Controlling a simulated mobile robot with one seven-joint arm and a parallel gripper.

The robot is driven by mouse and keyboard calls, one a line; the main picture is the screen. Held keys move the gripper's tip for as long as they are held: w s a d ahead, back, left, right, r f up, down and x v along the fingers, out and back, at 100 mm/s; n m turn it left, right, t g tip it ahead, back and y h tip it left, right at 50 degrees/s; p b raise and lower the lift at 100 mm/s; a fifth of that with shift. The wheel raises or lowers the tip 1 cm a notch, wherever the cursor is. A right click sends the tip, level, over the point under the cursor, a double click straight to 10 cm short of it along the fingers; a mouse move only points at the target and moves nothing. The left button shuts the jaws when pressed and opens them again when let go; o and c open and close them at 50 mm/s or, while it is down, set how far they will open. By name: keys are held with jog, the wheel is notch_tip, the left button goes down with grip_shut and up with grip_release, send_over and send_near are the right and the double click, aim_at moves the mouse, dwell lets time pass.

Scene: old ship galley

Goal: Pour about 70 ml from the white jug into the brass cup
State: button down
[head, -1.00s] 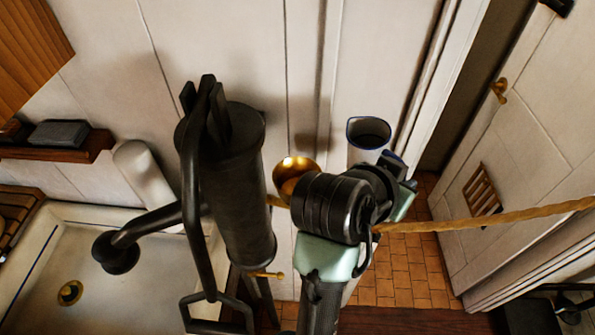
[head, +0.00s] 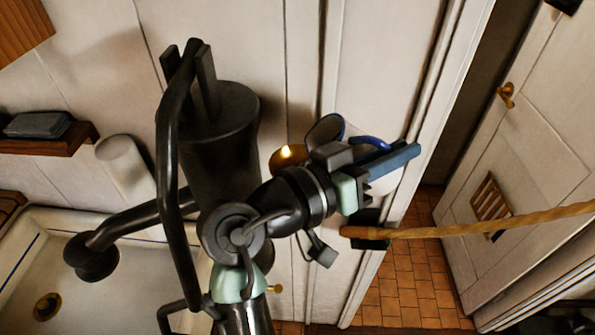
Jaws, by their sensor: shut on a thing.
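The white jug (head: 326,128) has a blue rim and a blue handle. It is tilted to the left, with its dark mouth above and just right of the brass cup (head: 285,157) in the picture. My gripper (head: 376,168) is shut on the jug from the near side, and the gripper and wrist hide much of the jug's body. Only the upper left part of the cup shows, with a bright glint; my wrist covers the rest. I cannot see any liquid or stream, nor the level in the cup.
A large black hand pump (head: 215,125) with a long lever and spout stands close left of my arm, over a white sink (head: 120,290). A rope (head: 490,224) crosses at the right, before a door (head: 545,150). A white cylinder (head: 122,165) stands behind the sink.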

aim_at(369, 137)
jog(key=shift+w+r+m+g+h+b, duration=0.3)
jog(key=shift+w+m+h+b, duration=0.35)
jog(key=shift+m+h, duration=0.4)
jog(key=shift+a+r+h, duration=0.1)
jog(key=shift+r+h, duration=0.25)
jog(key=shift+w+a+r+m+g+h, duration=0.1)
jog(key=shift+w+r+m+g+h, duration=0.15)
jog(key=shift+h, duration=0.25)
jog(key=shift+a+r+g+h, duration=0.1)
jog(key=shift+r+g+h, duration=0.2)
jog(key=shift+h, duration=0.2)
jog(key=shift+s+a+r+g+h+b, duration=0.35)
jog(key=shift+s+r+h, duration=0.15)
jog(key=shift+h, duration=0.2)
jog(key=shift+s+a+r+h, duration=0.1)
jog(key=shift+a+r+h, duration=0.2)
jog(key=shift+r, duration=0.05)
jog(key=shift+s+a+r+t+b, duration=0.1)
jog(key=shift+s+a+t+b, duration=0.35)
jog(key=shift+b, duration=0.1)
jog(key=shift+a+r+h+b, duration=0.1)
jog(key=shift+a+h+b, duration=0.25)
jog(key=shift+b, duration=0.15)
